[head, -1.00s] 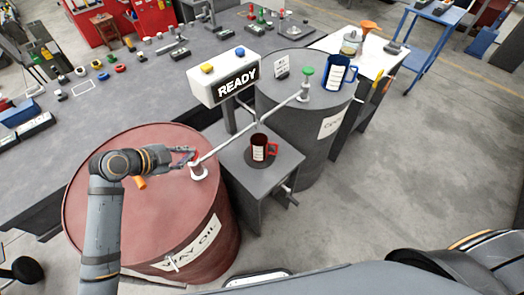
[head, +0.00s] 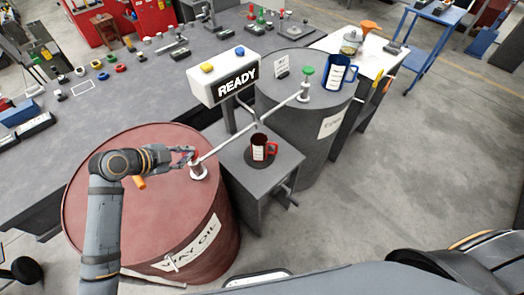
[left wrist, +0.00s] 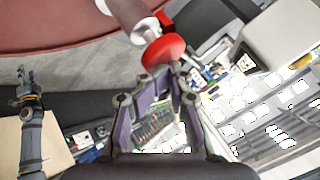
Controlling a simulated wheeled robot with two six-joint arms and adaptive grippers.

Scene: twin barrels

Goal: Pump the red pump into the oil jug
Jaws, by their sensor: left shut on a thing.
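The red pump (head: 199,172) stands on top of the red oil barrel (head: 130,215), its white spout tube reaching toward the stand. My left gripper (head: 188,156) is shut on the pump's red knob, mostly hidden by the fingers there. In the left wrist view the red knob (left wrist: 163,50) sits at the fingertips. The oil jug, a red mug with a white label (head: 260,150), stands upright on a dark round pad on the grey stand (head: 240,165). In the left wrist view what seems my right gripper (left wrist: 27,78) shows small at the left; its fingers are unclear.
A sign reading READY (head: 237,83) rises behind the jug. A long bench (head: 130,95) with small parts lies behind.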

